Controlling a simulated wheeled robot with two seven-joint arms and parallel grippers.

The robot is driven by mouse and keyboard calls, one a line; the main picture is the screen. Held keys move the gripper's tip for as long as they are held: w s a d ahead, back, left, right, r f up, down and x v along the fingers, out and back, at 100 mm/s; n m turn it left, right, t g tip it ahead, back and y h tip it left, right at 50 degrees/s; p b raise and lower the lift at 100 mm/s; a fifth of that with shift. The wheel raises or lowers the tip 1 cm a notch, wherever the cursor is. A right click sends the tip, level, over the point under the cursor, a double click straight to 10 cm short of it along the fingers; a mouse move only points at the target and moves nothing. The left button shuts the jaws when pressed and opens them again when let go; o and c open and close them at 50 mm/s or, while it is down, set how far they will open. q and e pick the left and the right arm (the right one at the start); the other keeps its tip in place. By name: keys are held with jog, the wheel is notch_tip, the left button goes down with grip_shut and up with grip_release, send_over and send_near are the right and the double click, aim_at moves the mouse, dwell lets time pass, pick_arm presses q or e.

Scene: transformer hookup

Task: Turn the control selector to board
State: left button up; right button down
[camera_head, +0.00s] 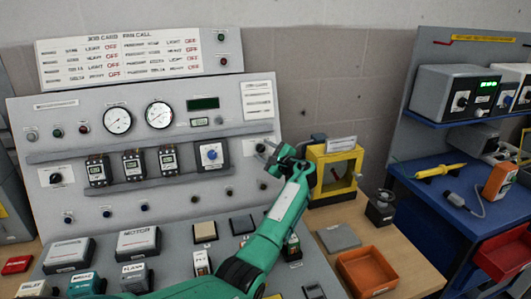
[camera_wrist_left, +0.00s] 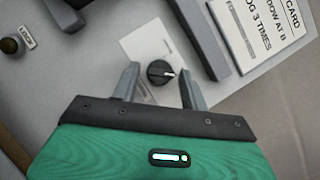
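A black rotary selector knob (camera_wrist_left: 159,72) with a white pointer mark sits on a white plate on the grey panel. It also shows in the head view (camera_head: 260,148) at the panel's right side. I cannot read its label, so its setting is unclear. My left gripper (camera_head: 273,160), on a green arm, reaches up to this knob. In the left wrist view its two grey fingers (camera_wrist_left: 160,77) are spread apart, one on each side of the knob, with gaps between. I cannot tell how far the fingertips are from the panel. My right gripper is not in view.
The panel carries two round gauges (camera_head: 138,117), a blue knob module (camera_head: 212,154) and another black selector (camera_head: 56,178) at left. A yellow box (camera_head: 334,172) stands close right of my gripper. An orange tray (camera_head: 366,270) lies on the wooden bench.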

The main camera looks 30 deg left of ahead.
pick_arm(q)
jog(key=c, duration=0.7)
